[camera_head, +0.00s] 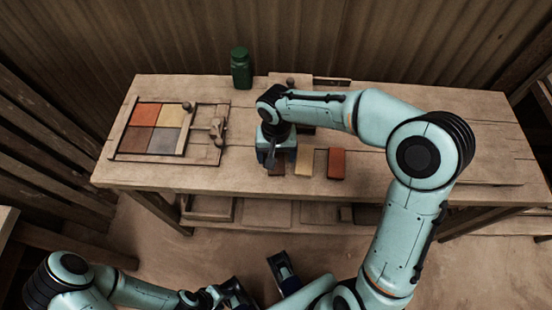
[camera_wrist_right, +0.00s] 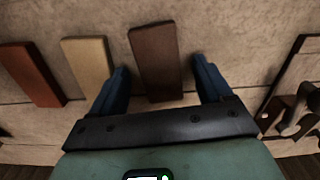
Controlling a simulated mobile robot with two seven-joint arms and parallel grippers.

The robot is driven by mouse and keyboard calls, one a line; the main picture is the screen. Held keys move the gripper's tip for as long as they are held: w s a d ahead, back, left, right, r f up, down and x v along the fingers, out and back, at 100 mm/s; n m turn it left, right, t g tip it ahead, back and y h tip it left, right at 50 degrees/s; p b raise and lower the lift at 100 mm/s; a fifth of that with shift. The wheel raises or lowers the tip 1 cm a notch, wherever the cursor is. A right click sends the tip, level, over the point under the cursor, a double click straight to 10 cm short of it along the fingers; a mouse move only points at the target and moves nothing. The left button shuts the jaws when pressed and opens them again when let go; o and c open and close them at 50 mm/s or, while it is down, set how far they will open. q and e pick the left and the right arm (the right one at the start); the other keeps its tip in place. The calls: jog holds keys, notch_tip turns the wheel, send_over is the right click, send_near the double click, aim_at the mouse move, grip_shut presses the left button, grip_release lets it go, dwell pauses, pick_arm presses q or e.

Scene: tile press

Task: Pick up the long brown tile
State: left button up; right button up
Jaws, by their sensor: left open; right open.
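The long brown tile (camera_wrist_right: 156,62) lies on the bench between the two spread fingers of my right gripper (camera_wrist_right: 162,85) in the right wrist view. Bare bench shows on both sides of it, so neither finger visibly touches it. In the head view the right gripper (camera_head: 270,156) points down over the tile (camera_head: 278,170) and hides most of it. The right gripper is open. How high its fingertips are above the bench is hard to tell. My left gripper (camera_head: 260,282) is open and empty, low in front of the bench.
A cream tile (camera_head: 304,162) and a red tile (camera_head: 337,164) lie to the right of the brown one. A frame (camera_head: 112,153) with four-coloured squares and a wooden press (camera_head: 217,130) stand at the left. A green jar (camera_head: 241,68) stands at the back edge.

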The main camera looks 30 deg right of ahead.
jog(key=shift+f, duration=0.1)
jog(key=c, duration=1.2)
